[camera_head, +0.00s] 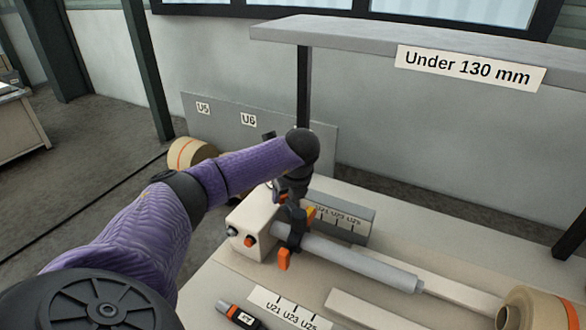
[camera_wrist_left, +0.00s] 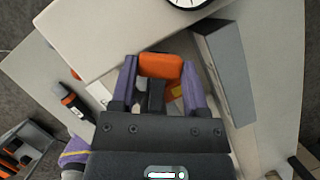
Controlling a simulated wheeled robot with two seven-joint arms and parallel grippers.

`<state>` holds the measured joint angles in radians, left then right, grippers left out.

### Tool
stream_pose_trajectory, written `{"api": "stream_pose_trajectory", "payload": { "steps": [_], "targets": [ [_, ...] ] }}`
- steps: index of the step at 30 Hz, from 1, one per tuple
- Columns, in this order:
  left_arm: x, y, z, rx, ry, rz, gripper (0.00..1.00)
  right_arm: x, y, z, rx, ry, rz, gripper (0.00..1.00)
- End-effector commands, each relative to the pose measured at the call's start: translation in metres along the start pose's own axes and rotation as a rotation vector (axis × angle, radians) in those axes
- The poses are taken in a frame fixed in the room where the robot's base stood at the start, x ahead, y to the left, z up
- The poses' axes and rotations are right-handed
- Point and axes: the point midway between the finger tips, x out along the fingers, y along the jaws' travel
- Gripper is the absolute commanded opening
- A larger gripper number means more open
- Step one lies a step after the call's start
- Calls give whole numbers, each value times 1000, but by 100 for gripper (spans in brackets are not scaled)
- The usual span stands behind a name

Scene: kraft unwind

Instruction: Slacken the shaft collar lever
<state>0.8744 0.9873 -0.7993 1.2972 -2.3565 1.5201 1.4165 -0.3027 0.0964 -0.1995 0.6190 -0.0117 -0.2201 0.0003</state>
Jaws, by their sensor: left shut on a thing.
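The black shaft collar (camera_head: 294,232) sits around the grey shaft (camera_head: 350,264), close to a pale block with knobs. An orange tab (camera_head: 284,259) hangs below the collar, and more orange shows above it. My left gripper (camera_head: 291,196) reaches down over the collar from above, partly hidden by its own wrist. The collar itself is mostly hidden there. My right gripper is in neither view.
A grey labelled rack (camera_head: 345,217) stands just behind the shaft. A black-and-orange handheld tool (camera_head: 240,317) lies at the front of the bench. A kraft roll (camera_head: 540,308) is at the right, another (camera_head: 190,153) behind my arm. A shelf (camera_head: 420,45) overhangs the back.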

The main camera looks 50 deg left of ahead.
Motion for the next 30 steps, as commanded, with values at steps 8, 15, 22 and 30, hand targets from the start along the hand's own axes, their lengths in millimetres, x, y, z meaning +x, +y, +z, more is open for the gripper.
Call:
{"api": "stream_pose_trajectory", "payload": {
  "steps": [8, 15, 22, 30],
  "targets": [
    [-2, 10, 0, -160, 0, 64, 0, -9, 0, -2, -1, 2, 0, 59],
    [-2, 14, -1, -237, -1, 95, 0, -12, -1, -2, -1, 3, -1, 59],
    [-2, 16, -1, -263, 0, 105, 0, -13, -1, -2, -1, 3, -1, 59],
    [-2, 16, -2, -264, 0, 105, 0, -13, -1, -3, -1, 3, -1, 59]
  ]
}}
